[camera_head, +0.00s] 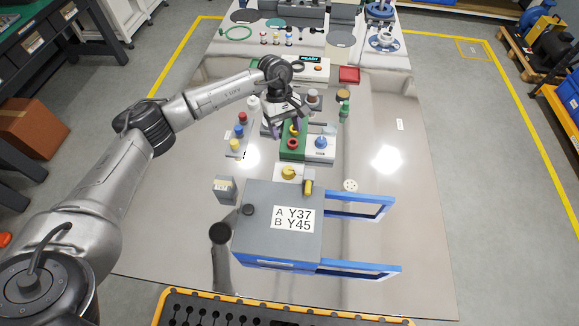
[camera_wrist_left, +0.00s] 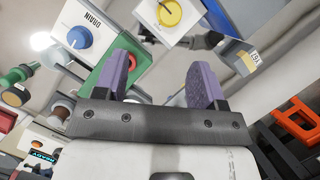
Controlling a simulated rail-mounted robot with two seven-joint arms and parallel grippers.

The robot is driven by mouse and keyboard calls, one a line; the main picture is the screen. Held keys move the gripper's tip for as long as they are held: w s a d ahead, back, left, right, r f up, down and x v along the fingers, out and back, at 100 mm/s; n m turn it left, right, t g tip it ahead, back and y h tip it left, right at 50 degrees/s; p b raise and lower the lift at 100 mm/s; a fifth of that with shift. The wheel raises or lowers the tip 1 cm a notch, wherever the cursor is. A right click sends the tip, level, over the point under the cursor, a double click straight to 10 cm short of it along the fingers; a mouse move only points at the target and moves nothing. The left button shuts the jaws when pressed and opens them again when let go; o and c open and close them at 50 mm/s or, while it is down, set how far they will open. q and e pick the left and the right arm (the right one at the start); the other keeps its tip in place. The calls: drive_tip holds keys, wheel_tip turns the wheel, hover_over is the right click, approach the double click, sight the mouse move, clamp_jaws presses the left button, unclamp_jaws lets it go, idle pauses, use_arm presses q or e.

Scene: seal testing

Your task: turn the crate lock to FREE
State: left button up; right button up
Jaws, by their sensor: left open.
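A yellow knob (camera_head: 289,172) sits on a small white plate at the far side of the grey box (camera_head: 262,225) labelled "A Y37, B Y45". I cannot read any FREE mark, so I cannot tell whether this is the crate lock. The knob also shows at the top of the left wrist view (camera_wrist_left: 168,12). A yellow handle-like part (camera_head: 308,187) stands at the box's far edge. My left gripper (camera_head: 290,128) is open and empty, above the table by the green box and beyond the yellow knob. Its purple fingers show in the left wrist view (camera_wrist_left: 159,72).
A green box (camera_head: 285,153) with a red button stands by a white DRAIN unit with a blue knob (camera_head: 320,142). Blue frames (camera_head: 360,207) jut right from the grey box. Coloured knobs (camera_head: 239,131) stand left. The table's right side is mostly clear.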

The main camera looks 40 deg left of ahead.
sight(288, 169)
use_arm(q)
drive_tip(key=s+d+f, duration=0.1)
drive_tip(key=f, duration=0.3)
drive_tip(key=s+d+f+m, duration=0.1)
drive_tip(key=f, duration=0.3)
drive_tip(key=s+d+f+m+b, duration=0.1)
drive_tip(key=d+f, duration=0.1)
drive_tip(key=f, duration=0.2)
drive_tip(key=shift+s+f+g, duration=0.3)
drive_tip(key=shift+s, duration=0.1)
drive_tip(key=shift+c, duration=0.4)
drive_tip(key=c, duration=0.8)
